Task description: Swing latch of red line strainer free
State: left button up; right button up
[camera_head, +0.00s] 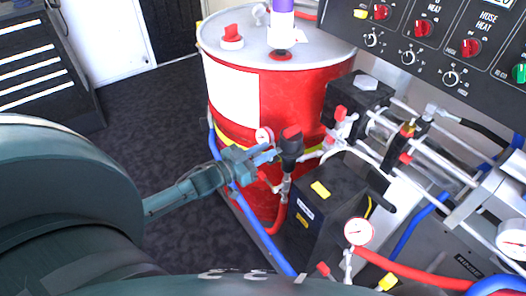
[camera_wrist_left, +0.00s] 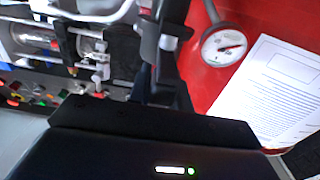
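The red line strainer (camera_head: 290,149) is a dark upright body with a red top, set on metal fittings above a red hose in front of the red drum. Its latch is too small to make out. My left gripper (camera_head: 271,155) reaches in from the left, with its fingertips close beside the strainer's left side. I cannot tell whether they touch it or how far apart they are. In the left wrist view, dark fingers and fittings (camera_wrist_left: 160,45) overlap near the top middle, so the grip is unclear. My right gripper is not in view.
The red drum (camera_head: 230,120) stands behind the strainer. A pressure gauge (camera_head: 264,136) sits close behind the gripper and also shows in the wrist view (camera_wrist_left: 224,46). A black box (camera_head: 325,205), blue hose (camera_head: 262,236) and pump fittings crowd the right. Open floor (camera_head: 160,110) lies left.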

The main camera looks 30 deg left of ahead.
pick_arm(q)
grip_shut()
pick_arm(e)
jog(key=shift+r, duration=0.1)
pick_arm(q)
jog(key=shift+s+d+r+n+y+p, duration=0.1)
jog(key=shift+n+y+p, duration=0.2)
jog(key=shift+y+p, duration=0.2)
jog(key=shift+d+n+t+y+p, duration=0.15)
jog(key=shift+n+t+y+p, duration=0.45)
jog(key=shift+y, duration=0.3)
jog(key=shift+d+n+y+p, duration=0.15)
jog(key=shift+n+y+p, duration=0.25)
jog(key=shift+n+y, duration=0.55)
jog(key=shift+d+n+y+p, duration=0.2)
jog(key=shift+n+y, duration=0.4)
jog(key=shift+y, duration=0.6)
jog(key=shift+d+n+y+p, duration=0.15)
jog(key=shift+n+y, duration=0.4)
jog(key=shift+y, duration=0.6)
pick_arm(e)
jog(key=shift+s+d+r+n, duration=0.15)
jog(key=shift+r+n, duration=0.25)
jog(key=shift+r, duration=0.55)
pick_arm(q)
jog(key=shift+a, duration=0.1)
